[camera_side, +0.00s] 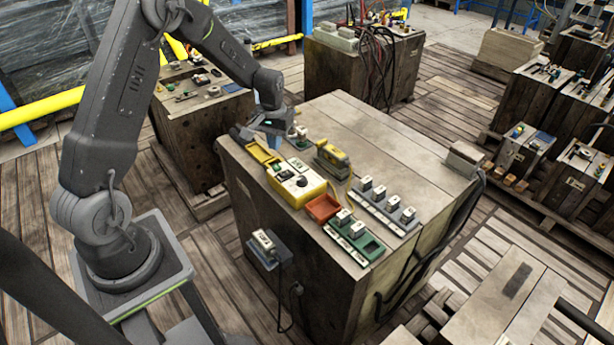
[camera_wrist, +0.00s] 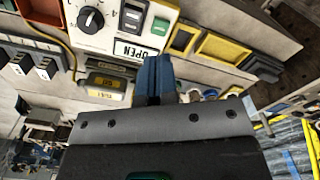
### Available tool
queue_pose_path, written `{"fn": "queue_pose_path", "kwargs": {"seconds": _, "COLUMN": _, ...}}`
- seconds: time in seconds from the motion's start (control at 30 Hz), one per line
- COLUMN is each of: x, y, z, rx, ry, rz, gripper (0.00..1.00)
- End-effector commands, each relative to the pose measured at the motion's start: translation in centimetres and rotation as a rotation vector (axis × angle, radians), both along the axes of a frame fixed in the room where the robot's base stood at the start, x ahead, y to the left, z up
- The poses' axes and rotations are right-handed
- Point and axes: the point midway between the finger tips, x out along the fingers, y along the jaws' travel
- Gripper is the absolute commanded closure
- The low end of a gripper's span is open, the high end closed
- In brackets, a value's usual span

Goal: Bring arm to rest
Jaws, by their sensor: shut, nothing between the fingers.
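My gripper (camera_side: 272,128) is above the far left part of the wooden work block (camera_side: 400,150) in the side view, at the end of my bent arm. In the wrist view its dark blue fingers (camera_wrist: 155,80) are together, with nothing between them. A yellow control box (camera_side: 297,184) with a black dial stands on the block nearer the side camera. Its pale face, with an OPEN label, shows in the wrist view (camera_wrist: 112,25). The exact gap between fingertips and block top is hard to judge.
A yellow tray (camera_side: 260,151), a yellow device (camera_side: 332,160), a red tray (camera_side: 321,208), a green holder (camera_side: 372,247) and a grey rack (camera_side: 368,210) sit on the block. A grey box (camera_side: 465,156) stands at its right edge. The block's back middle is clear.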

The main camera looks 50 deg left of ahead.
Motion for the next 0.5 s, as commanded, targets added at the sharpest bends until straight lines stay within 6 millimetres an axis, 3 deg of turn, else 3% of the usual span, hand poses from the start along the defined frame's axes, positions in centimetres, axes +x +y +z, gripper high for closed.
{"fn": "queue_pose_path", "kwargs": {"seconds": 0.13, "x": 0.0, "y": -0.2, "z": 0.3, "rx": 0.002, "ry": -0.004, "rz": -0.004, "gripper": 1.0}}
{"fn": "queue_pose_path", "kwargs": {"seconds": 0.23, "x": -0.1, "y": -1.0, "z": 2.1, "rx": 0.011, "ry": -0.023, "rz": -0.023, "gripper": 1.0}}
{"fn": "queue_pose_path", "kwargs": {"seconds": 0.37, "x": -0.9, "y": -3.6, "z": 6.7, "rx": 0.032, "ry": -0.074, "rz": -0.078, "gripper": 1.0}}
{"fn": "queue_pose_path", "kwargs": {"seconds": 0.5, "x": -3.1, "y": -7.3, "z": 12.2, "rx": 0.058, "ry": -0.14, "rz": -0.155, "gripper": 1.0}}
